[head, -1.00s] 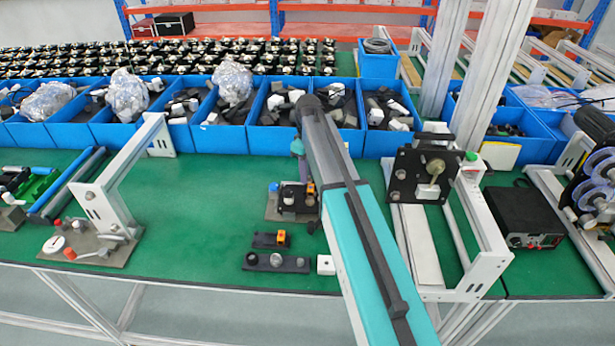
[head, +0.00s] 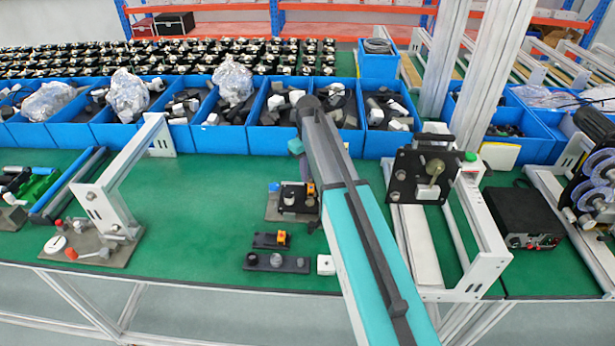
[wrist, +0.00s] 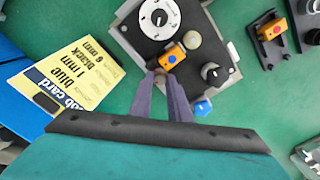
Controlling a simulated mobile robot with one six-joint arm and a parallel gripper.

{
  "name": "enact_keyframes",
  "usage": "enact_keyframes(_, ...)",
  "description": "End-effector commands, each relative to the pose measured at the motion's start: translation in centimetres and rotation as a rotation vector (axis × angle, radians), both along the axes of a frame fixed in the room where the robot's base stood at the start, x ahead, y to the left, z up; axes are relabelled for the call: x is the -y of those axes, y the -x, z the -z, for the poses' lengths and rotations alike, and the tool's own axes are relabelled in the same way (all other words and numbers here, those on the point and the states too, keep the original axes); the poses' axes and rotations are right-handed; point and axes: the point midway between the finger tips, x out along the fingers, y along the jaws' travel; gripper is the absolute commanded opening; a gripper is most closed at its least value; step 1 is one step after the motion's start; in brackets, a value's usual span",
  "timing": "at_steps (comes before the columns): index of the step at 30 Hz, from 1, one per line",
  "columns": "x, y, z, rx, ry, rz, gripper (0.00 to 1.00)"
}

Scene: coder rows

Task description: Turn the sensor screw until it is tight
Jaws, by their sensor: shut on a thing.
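The fixture (wrist: 140,36) is a black-topped plate on a grey base, with a white dial, an orange sensor (wrist: 172,56) and several knobs. In the wrist view, my gripper's (wrist: 160,76) two purple fingers reach the plate's near edge, just beside the sensor. They are shut on a small brownish knob, the sensor screw (wrist: 160,79), mostly hidden between the tips. A blue knob (wrist: 202,107) and a black knob (wrist: 213,72) are to the right. In the head view, the fixture (head: 292,200) shows beside my arm, which hides most of the gripper.
A yellow and white job card (wrist: 68,72) lies left of the fixture. A second orange sensor (head: 281,237) sits on a black holder in front. A white block (head: 326,265) is close by. Blue bins (head: 222,139) line the back.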

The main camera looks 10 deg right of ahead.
Motion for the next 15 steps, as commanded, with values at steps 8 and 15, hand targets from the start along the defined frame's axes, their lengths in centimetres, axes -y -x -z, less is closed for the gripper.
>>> enact_keyframes(8, 0.03, 0.02, -0.02, -0.001, 0.000, 0.181, 0.00)
enact_keyframes(15, 0.03, 0.02, -0.01, -0.001, 0.001, 0.338, 0.00)
